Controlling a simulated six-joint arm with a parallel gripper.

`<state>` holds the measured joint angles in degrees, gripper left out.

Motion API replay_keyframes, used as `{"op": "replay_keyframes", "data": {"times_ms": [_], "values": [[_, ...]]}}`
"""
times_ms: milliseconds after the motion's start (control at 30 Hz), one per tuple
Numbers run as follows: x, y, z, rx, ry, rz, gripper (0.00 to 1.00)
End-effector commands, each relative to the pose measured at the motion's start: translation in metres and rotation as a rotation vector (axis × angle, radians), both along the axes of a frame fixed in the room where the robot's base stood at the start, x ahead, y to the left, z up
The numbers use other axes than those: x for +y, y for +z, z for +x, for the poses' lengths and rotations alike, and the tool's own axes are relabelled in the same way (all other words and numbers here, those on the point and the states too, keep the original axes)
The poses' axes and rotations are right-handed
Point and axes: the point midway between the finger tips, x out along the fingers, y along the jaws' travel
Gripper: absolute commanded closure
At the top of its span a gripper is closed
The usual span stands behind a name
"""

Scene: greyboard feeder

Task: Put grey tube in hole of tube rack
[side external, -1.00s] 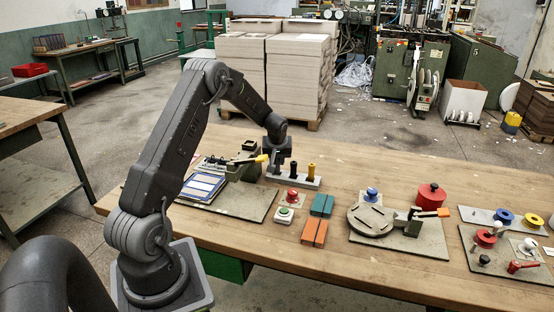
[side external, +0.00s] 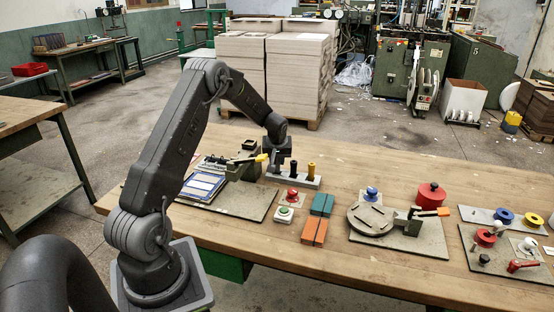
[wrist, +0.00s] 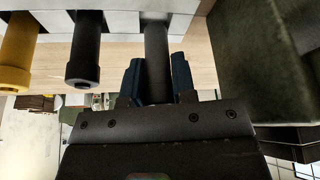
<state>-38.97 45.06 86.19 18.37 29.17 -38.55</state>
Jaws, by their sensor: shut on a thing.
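My gripper (wrist: 158,80) is shut on the grey tube (wrist: 156,50), with one dark blue finger on each side of it. The tube's far end meets the pale tube rack (wrist: 120,22) in the wrist view; I cannot tell how deep it sits in a hole. In the side view my gripper (side external: 281,166) is at the left end of the rack (side external: 303,183), and the grey tube is hidden there. A black tube (wrist: 84,50) and a yellow tube (wrist: 18,45) stand in the rack beside it.
A green-grey machine block (wrist: 262,60) is close beside my gripper; in the side view a fixture with a yellow handle (side external: 262,158) stands just left. A red button (side external: 291,194) and a green button (side external: 284,213) are in front of the rack. The table behind the rack is clear.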

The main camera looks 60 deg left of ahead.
Motion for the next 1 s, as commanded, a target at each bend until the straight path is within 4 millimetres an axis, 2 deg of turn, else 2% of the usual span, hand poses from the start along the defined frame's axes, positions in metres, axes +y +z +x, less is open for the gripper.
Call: {"op": "replay_keyframes", "data": {"times_ms": [1000], "values": [[0.000,-0.015,0.000,0.000,0.000,0.001,1.00]]}}
